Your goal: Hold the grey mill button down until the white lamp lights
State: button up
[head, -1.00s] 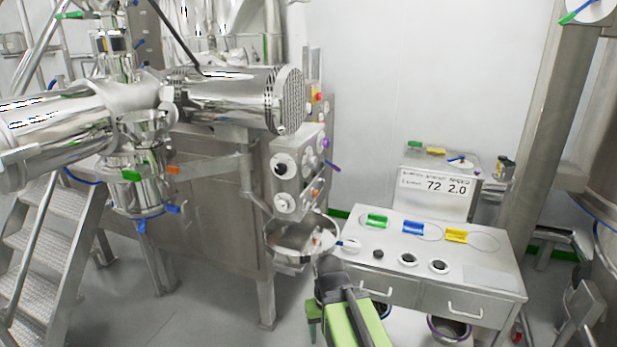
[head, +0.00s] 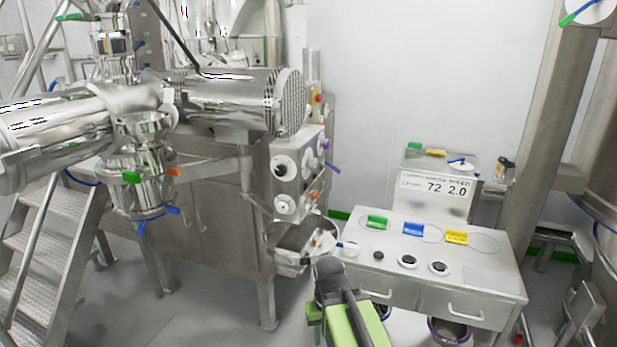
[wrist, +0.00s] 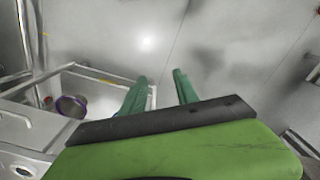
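A steel control box (head: 299,178) on the machine's front carries round white fittings with dark centres, a purple knob and orange parts. I cannot pick out which part is the grey mill button, nor a lit white lamp. My gripper (head: 328,262) is low in front of the machine, left of the steel table and below the control box, apart from the box. In the wrist view my gripper (wrist: 160,76) has its two green fingers apart with nothing between them. They point toward a plain pale surface.
A steel table (head: 485,277) at the right holds green (head: 376,222), blue (head: 413,229) and yellow (head: 456,237) pieces, several round dark-centred items and a display (head: 436,186) reading 72 2.0. A round steel pan (head: 300,240) projects below the control box. Steps (head: 62,245) stand left.

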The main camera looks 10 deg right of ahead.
grip_shut()
dwell(1.4)
